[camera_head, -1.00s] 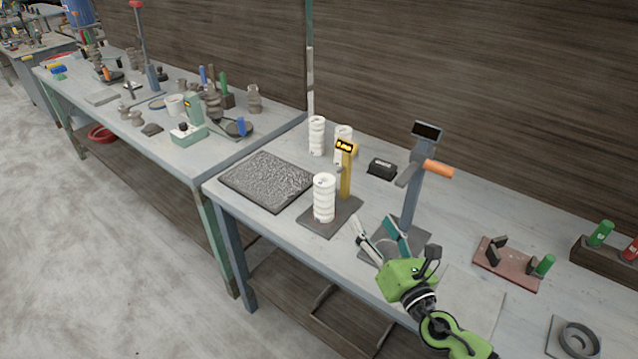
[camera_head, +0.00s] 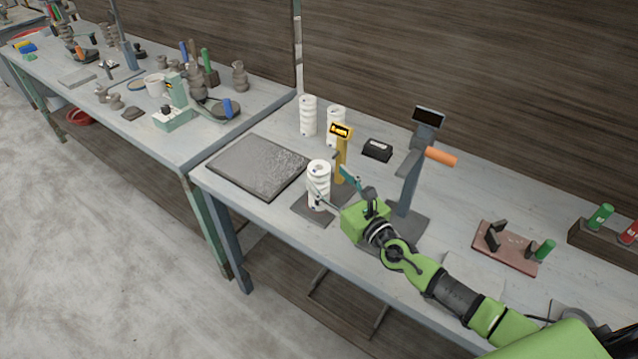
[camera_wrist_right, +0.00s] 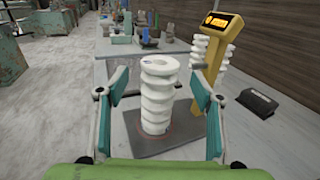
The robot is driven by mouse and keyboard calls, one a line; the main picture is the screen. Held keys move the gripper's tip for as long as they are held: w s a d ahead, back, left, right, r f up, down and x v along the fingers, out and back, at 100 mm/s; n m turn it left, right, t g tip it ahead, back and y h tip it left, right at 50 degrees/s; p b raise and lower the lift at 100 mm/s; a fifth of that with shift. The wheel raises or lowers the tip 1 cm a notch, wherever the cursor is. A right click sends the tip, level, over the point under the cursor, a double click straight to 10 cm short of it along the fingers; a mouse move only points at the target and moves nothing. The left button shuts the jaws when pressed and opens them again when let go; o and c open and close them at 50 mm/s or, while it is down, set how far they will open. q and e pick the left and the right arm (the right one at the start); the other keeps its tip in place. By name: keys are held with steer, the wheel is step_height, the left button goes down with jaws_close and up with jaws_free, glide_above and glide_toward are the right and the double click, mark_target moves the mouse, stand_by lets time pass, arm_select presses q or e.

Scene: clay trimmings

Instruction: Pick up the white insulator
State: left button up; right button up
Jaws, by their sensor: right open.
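A white ribbed insulator (camera_head: 318,181) stands upright on the dark base plate (camera_head: 312,210) of a yellow gauge post (camera_head: 341,160). In the right wrist view the insulator (camera_wrist_right: 157,98) stands between the spread fingers, with a gap on each side. My right gripper (camera_head: 333,186) is open and reaches in from the lower right, its fingers at the insulator's level. In the right wrist view my right gripper (camera_wrist_right: 160,92) holds nothing. Two more white ribbed insulators (camera_head: 307,116) (camera_head: 334,126) stand behind the gauge. My left gripper is not in view.
A dark textured mat (camera_head: 258,167) lies left of the gauge. A black box (camera_head: 377,150) and a grey stand with an orange handle (camera_head: 441,157) are behind and right of my arm. A reddish fixture (camera_head: 507,247) lies farther right. A second cluttered table (camera_head: 190,152) stands to the left.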

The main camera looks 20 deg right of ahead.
mark_target(319, 166)
steer(key=shift+w+a+r+p, duration=0.15)
steer(key=shift+w+r+p, duration=0.15)
steer(key=shift+w, duration=0.2)
steer(key=shift+w+a+r+p, duration=0.15)
steer(key=shift+w+r, duration=0.1)
steer(key=shift+w, duration=0.25)
steer(key=shift+x, duration=1.15)
steer(key=shift+w+a+f, duration=0.1)
steer(key=shift+w+f, duration=0.05)
steer(key=shift+w, duration=0.2)
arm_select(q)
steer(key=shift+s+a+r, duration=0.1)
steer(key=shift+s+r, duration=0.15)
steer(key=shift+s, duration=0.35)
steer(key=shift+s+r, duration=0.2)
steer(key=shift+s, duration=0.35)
arm_select(e)
steer(key=c, duration=1.6)
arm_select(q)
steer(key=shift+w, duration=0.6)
arm_select(e)
jaws_close()
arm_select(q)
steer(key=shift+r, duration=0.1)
